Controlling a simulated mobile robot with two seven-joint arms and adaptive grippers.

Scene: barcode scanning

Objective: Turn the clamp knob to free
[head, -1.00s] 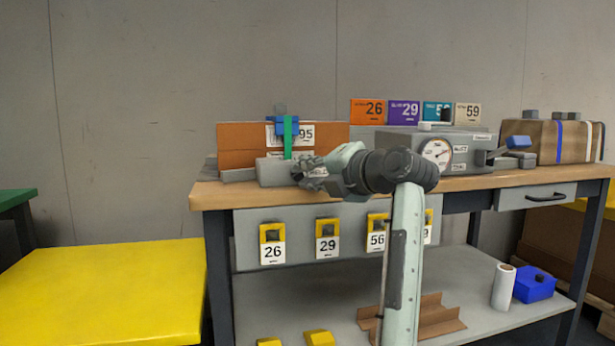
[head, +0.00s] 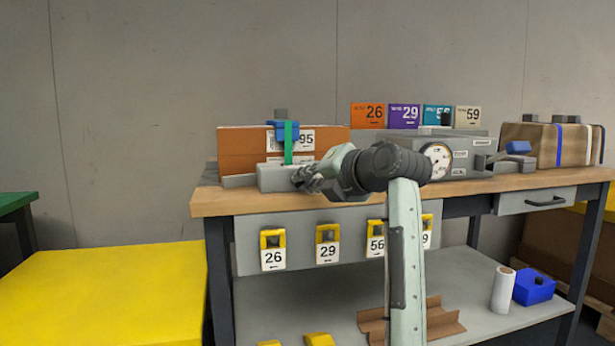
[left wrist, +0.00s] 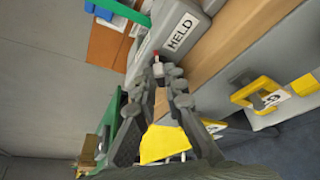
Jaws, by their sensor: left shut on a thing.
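The clamp has a grey base block (head: 280,177) at the front left of the workbench, with a blue piece (head: 284,127) and a green strap (head: 288,145) above it. In the left wrist view the base (left wrist: 205,8) carries a white label reading HELD (left wrist: 180,31). My left gripper (head: 302,178) is at the front of this block. In the left wrist view its fingers (left wrist: 168,88) are shut on the clamp knob (left wrist: 157,69), a small pale piece with a red mark beside it. The fingers hide most of the knob. My right gripper is not in view.
A brown box (head: 240,145) stands behind the clamp. A grey box with a round gauge (head: 437,160) and a striped brown box (head: 535,143) stand to the right. Yellow numbered tags (head: 272,240) hang on the front panel. A yellow surface (head: 100,290) is at left.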

